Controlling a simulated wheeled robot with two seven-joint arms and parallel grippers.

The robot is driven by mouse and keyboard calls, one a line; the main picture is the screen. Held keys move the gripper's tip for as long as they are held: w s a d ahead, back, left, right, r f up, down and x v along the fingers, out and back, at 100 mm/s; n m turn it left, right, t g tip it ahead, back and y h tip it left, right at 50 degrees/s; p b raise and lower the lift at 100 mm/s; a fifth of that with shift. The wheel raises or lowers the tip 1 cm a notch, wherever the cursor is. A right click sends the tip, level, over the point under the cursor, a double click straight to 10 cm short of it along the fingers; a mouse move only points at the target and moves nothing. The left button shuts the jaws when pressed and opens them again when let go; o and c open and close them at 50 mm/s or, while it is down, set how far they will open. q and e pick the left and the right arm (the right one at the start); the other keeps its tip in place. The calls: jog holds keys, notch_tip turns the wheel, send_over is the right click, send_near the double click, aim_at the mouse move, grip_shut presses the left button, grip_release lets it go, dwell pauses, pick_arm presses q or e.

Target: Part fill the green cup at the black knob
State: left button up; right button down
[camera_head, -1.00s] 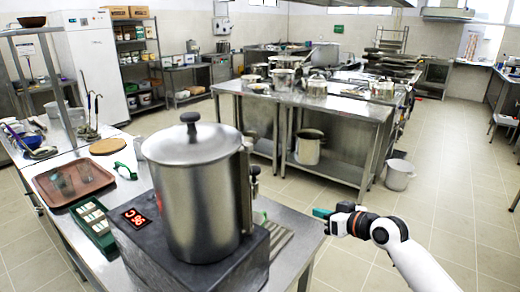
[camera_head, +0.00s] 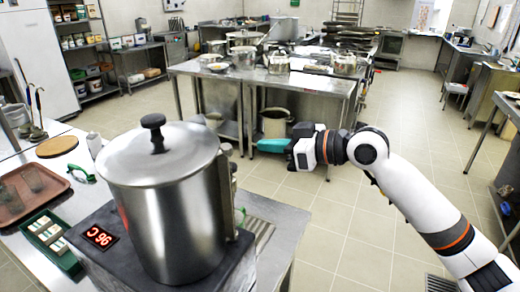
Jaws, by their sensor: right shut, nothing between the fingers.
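A large steel pot (camera_head: 165,205) stands on a dark heated base with a red lit display. Its lid has a black knob (camera_head: 153,121) on top. A tap sits on the pot's right side, with a dark part (camera_head: 232,167) showing at the edge; most of it is hidden by the pot. I cannot clearly make out the green cup; only a sliver of green shows beside the tap, above the drip grille. My right gripper (camera_head: 268,146) with teal fingertips is shut and empty, in the air right of the pot and apart from it. My left gripper is out of view.
A brown tray (camera_head: 58,184) with glasses, a green box (camera_head: 74,262) of white items and a round wooden board (camera_head: 57,146) are left of the pot. A steel table (camera_head: 300,82) with pots stands behind. The floor at right is clear.

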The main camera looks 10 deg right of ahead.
jog(key=p, duration=0.3)
send_over(236, 169)
jog(key=shift+w+f, duration=0.1)
jog(key=shift+f, duration=0.8)
jog(key=f, duration=0.4)
jog(key=shift+d+f+p, duration=0.15)
jog(key=shift+d+p, duration=0.15)
jog(key=shift+p, duration=0.1)
notch_tip(236, 169, down, 2)
jog(key=shift+b, duration=1.2)
jog(key=shift+s+f, duration=0.15)
jog(key=shift+s, duration=0.05)
